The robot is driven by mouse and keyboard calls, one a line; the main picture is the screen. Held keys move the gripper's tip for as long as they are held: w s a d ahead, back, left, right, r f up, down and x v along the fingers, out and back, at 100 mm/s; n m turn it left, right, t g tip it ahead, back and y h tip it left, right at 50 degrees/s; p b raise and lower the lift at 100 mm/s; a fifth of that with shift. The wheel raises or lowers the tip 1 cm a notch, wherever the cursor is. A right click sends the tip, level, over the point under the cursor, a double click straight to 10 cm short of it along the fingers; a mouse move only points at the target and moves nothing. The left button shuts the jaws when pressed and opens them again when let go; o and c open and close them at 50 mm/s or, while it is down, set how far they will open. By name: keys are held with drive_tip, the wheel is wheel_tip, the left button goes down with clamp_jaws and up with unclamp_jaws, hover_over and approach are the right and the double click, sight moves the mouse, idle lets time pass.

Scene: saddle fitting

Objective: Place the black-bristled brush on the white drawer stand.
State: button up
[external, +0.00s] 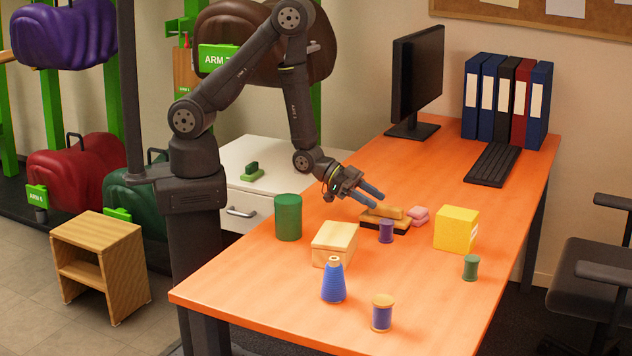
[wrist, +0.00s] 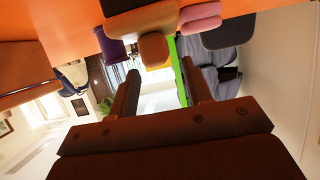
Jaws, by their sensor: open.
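The black-bristled brush (external: 398,224) lies on the orange table, with a wooden top and handle over a dark bristle base. In the wrist view its dark base (wrist: 140,22) and tan wooden part show beyond my fingers. My gripper (external: 377,198) is open and empty, just above and to the left of the brush; its fingers (wrist: 162,88) are apart. The white drawer stand (external: 290,152) is behind the table's left edge, beside my arm. A small green brush-like item (external: 252,172) lies on its top.
A yellow box (external: 456,229), wooden box (external: 335,241) and green cylinder (external: 288,217) stand nearby. The drawer stand's top has free room around the green item.

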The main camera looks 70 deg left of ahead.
sight(385, 205)
drive_tip(key=shift+o, duration=0.4)
drive_tip(key=v, duration=0.7)
drive_tip(key=shift+s+a, duration=0.1)
drive_tip(key=shift+a, duration=0.05)
drive_tip(key=s+f+v, duration=0.1)
drive_tip(key=v, duration=0.4)
drive_tip(key=x, duration=0.8)
drive_tip(key=r+x, duration=0.1)
drive_tip(key=x, duration=0.3)
drive_tip(key=shift+w, duration=0.25)
drive_tip(key=shift+x, duration=2.85)
drive_tip(key=shift+w+a+r, duration=0.1)
drive_tip(key=shift+w+r, duration=0.05)
drive_tip(key=shift+c, duration=0.2)
clamp_jaws()
